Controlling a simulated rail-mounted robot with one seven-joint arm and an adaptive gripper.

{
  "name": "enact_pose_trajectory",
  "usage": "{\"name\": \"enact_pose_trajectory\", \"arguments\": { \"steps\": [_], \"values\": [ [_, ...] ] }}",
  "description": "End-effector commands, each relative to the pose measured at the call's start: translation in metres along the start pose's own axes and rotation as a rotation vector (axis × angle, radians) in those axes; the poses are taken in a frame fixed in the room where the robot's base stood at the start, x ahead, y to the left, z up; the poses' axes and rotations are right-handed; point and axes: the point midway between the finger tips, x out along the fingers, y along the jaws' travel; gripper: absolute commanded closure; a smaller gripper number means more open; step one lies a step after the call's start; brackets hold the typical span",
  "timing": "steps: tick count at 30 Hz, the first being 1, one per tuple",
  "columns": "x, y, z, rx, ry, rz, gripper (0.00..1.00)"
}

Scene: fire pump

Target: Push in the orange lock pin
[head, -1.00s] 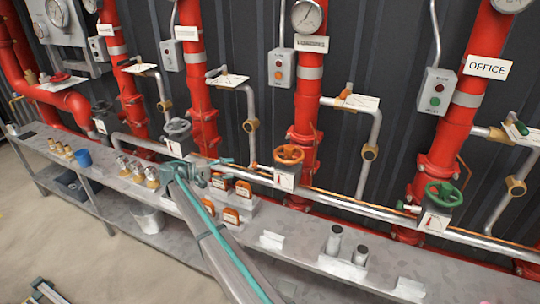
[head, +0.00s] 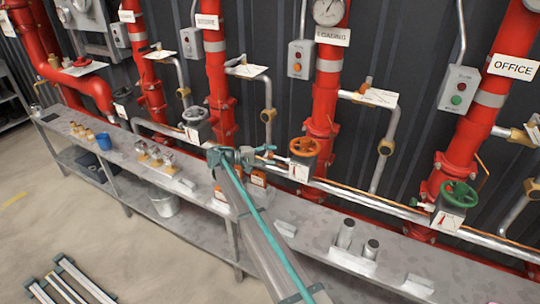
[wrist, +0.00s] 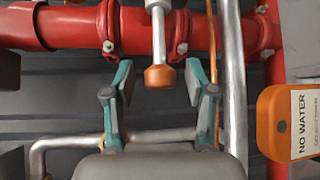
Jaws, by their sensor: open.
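The orange lock pin (wrist: 159,76) is a metal rod with an orange cap, sticking out toward the camera's lower side in the wrist view. In the head view the pin (head: 280,159) juts left from the valve with the orange handwheel (head: 304,147). My gripper (head: 266,155) is just left of it, pointing at it. In the wrist view my gripper (wrist: 160,87) is open, one finger on each side of the cap, with clear gaps to both. The fingers hold nothing. I cannot tell the depth between fingertips and cap.
An orange "NO WATER" tag (wrist: 290,122) is close at right in the wrist view. Red pipes (head: 325,105) and a silver pipe (head: 378,207) run behind. A metal bench (head: 300,240) with two metal cylinders (head: 345,233) lies below. The green-wheeled valve (head: 460,194) is further right.

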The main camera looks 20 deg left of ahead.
Motion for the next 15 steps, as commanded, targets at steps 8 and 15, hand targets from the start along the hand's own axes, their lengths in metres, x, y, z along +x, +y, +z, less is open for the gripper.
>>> {"name": "enact_pose_trajectory", "arguments": {
  "steps": [8, 15],
  "values": [
    [0.0002, -0.0003, -0.0001, 0.0, 0.0, 0.0, 0.53],
    [0.0001, -0.0003, -0.0001, 0.0, 0.0, 0.0, 0.93]
  ]
}}
